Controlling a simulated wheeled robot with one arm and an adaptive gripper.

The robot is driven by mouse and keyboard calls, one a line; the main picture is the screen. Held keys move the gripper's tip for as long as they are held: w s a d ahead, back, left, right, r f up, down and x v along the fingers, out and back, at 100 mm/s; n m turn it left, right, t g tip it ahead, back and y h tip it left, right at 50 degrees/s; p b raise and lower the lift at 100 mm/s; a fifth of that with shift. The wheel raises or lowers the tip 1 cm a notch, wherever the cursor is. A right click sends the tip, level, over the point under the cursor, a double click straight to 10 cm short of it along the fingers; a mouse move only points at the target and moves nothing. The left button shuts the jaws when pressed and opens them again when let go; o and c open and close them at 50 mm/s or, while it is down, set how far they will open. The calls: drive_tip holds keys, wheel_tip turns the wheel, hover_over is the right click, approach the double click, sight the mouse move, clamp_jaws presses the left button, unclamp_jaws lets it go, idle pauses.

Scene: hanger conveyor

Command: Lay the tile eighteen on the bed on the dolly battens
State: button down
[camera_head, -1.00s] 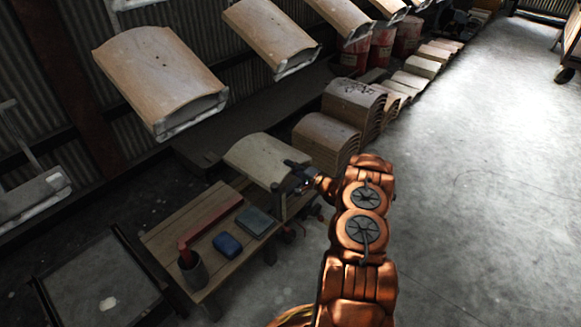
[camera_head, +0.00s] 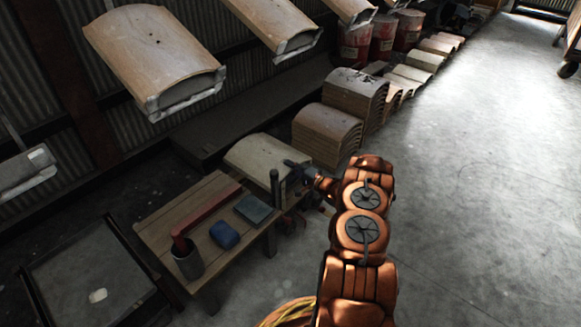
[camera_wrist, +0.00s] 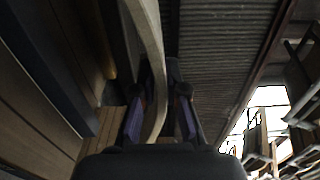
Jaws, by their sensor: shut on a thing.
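A pale, curved clay tile (camera_head: 262,155) is at the far end of a wooden bench in the head view. My gripper (camera_head: 303,172) is shut on its right edge. In the wrist view the tile (camera_wrist: 151,45) shows edge-on as a thin curved strip between the two fingers of my gripper (camera_wrist: 160,105). A dark upright post (camera_head: 275,188) stands in front of the tile's near edge. The tile hides what is under it, so I cannot tell whether it touches anything. I cannot clearly pick out the dolly battens, nor read a number on the tile.
The bench (camera_head: 158,236) carries a red-handled tool (camera_head: 210,210) in a grey can (camera_head: 187,262), a blue block (camera_head: 225,235) and a grey-green pad (camera_head: 253,209). Tile stacks (camera_head: 325,132) stand behind. Tiles on hangers (camera_head: 150,55) hang above. Floor at right is clear.

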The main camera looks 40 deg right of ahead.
drive_tip(key=shift+f+b, duration=1.3)
drive_tip(key=shift+f, duration=1.75)
drive_tip(key=c, duration=1.3)
unclamp_jaws()
drive_tip(key=shift+o, duration=0.7)
drive_tip(key=shift+f, duration=0.1)
drive_tip(key=shift+s+f, duration=0.1)
